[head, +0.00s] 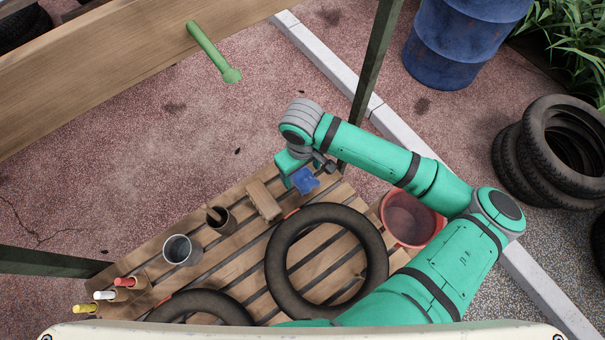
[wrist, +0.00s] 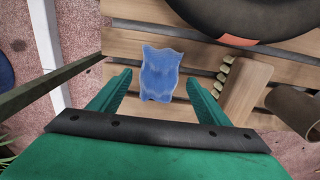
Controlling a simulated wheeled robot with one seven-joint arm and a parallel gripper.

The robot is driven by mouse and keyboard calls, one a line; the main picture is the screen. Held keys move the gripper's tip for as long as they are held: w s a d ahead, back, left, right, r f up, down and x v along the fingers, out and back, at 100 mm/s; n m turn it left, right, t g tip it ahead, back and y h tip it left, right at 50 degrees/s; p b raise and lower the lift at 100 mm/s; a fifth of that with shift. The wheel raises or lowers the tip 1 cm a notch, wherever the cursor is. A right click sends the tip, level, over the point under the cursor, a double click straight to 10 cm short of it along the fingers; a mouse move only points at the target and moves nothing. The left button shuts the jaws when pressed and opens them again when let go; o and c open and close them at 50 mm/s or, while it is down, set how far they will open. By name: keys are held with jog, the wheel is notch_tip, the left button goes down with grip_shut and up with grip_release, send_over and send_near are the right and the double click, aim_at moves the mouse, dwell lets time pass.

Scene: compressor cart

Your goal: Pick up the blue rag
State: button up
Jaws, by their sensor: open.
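The blue rag (head: 305,181) lies on the slatted wooden pallet table (head: 232,273), near its far right corner. In the wrist view the rag (wrist: 160,73) is a crumpled blue piece, centred ahead of the fingers. My gripper (wrist: 157,88) is open, with one finger to each side of the rag in that view. The fingers look to be above the rag, not closed on it; the exact height gap I cannot tell. In the head view my gripper (head: 297,172) hangs just beside and over the rag, partly hiding it.
A wooden brush (head: 264,200) lies close beside the rag. A dark inner tube (head: 327,210), a brown cup (head: 222,222) and a metal cup (head: 180,251) stand on the pallet. A green post (head: 375,75) rises behind. A red bucket (head: 408,218) is at right.

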jog(key=shift+w+d, duration=0.1)
jog(key=c, duration=1.1)
jog(key=shift+c, duration=0.2)
jog(key=shift+r, duration=0.2)
